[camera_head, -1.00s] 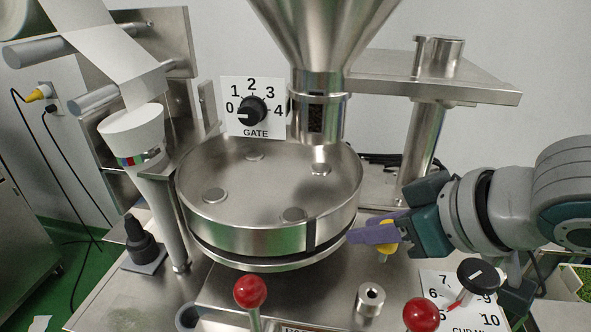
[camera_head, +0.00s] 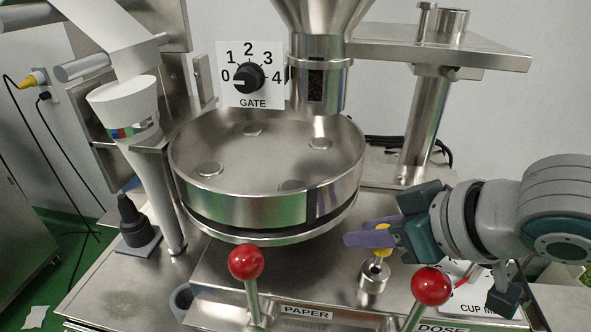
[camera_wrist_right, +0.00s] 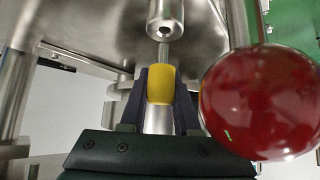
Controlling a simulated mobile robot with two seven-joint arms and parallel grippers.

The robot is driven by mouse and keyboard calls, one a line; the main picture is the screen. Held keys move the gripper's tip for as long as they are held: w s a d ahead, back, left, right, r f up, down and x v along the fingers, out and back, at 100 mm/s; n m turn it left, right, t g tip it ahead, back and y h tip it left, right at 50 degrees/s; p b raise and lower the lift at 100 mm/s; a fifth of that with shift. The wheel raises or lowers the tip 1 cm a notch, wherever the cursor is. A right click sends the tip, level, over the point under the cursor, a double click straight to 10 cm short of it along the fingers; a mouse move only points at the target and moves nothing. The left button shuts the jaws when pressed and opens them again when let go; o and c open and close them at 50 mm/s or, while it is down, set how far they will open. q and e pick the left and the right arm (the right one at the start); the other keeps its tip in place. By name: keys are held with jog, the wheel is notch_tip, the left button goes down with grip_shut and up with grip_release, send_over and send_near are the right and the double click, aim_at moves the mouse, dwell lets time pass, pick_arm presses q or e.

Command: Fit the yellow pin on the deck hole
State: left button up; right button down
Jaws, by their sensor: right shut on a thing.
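The yellow pin (camera_head: 383,252) is between the purple fingers of my right gripper (camera_head: 366,238), which is shut on it. The pin's thin metal shank points down over the round metal socket of the deck hole (camera_head: 373,280). In the right wrist view the yellow pin (camera_wrist_right: 161,86) sits between the fingers. Its shank tip is at or very close to the mouth of the socket (camera_wrist_right: 166,14). I cannot tell whether the tip has entered the hole. My left gripper is not in view.
A lever with a red knob (camera_head: 432,286) stands close to the right of the socket, and another red knob (camera_head: 246,262) is to its left. The round steel pan (camera_head: 250,208) is behind to the left. A dial labelled GATE (camera_head: 249,77) is at the back.

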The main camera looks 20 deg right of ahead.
dwell(0.4)
jog(key=shift+p, duration=0.3)
dwell(0.5)
jog(key=shift+p, duration=0.3)
jog(key=shift+p, duration=0.3)
dwell(0.4)
jog(key=shift+f+b, duration=0.7)
jog(key=shift+f, duration=0.25)
jog(key=shift+r, duration=0.1)
